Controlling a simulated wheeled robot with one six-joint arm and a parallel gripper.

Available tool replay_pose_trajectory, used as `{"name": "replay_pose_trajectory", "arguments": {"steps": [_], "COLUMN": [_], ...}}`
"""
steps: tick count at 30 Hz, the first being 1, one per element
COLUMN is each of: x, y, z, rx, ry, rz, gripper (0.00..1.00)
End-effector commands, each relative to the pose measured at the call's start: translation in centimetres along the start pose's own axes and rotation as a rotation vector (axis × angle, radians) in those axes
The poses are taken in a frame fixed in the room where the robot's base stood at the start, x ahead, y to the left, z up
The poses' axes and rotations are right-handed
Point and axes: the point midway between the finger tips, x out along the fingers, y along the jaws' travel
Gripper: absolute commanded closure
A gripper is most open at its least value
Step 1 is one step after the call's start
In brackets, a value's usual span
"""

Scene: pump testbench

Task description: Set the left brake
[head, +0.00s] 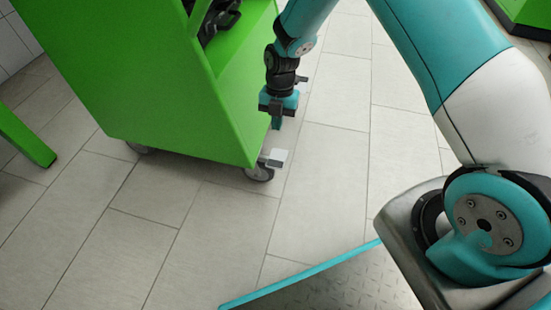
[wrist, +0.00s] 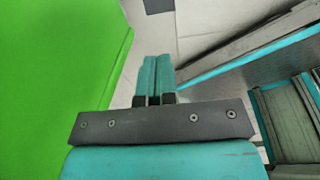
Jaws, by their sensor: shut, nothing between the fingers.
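The green cart (head: 170,80) stands on the tiled floor at the left in the head view. A caster wheel (head: 259,173) shows under its near right corner. A small light-grey brake pedal (head: 278,157) sticks out to the right of this caster. My gripper (head: 277,126) points down beside the cart's right edge, above the pedal and apart from it. In the wrist view its two teal fingers (wrist: 157,62) are together with nothing between them. The cart's green side (wrist: 50,80) fills the left of that view. I cannot make out the pedal there.
Another caster (head: 138,148) shows under the cart's left corner. A green leg (head: 25,140) stands at the far left, and a green unit (head: 525,15) is at the top right. The tiled floor (head: 325,150) right of the cart is clear.

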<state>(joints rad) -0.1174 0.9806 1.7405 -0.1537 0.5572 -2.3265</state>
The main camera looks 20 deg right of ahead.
Motion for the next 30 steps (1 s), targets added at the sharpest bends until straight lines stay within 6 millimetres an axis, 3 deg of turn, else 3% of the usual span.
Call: {"name": "replay_pose_trajectory", "arguments": {"steps": [4, 8, 21, 30], "x": [0.5, 2.2, 11.5, 13.9], "y": [0.0, -0.1, -0.1, 0.0], "z": [0.0, 0.0, 0.1, 0.1], "rx": [0.002, 0.002, 0.002, 0.003], "ry": [0.0, 0.001, 0.0, -0.001], "rz": [-0.001, -0.002, -0.001, 0.0], "gripper": [1.0, 1.0, 1.0, 1.0]}}
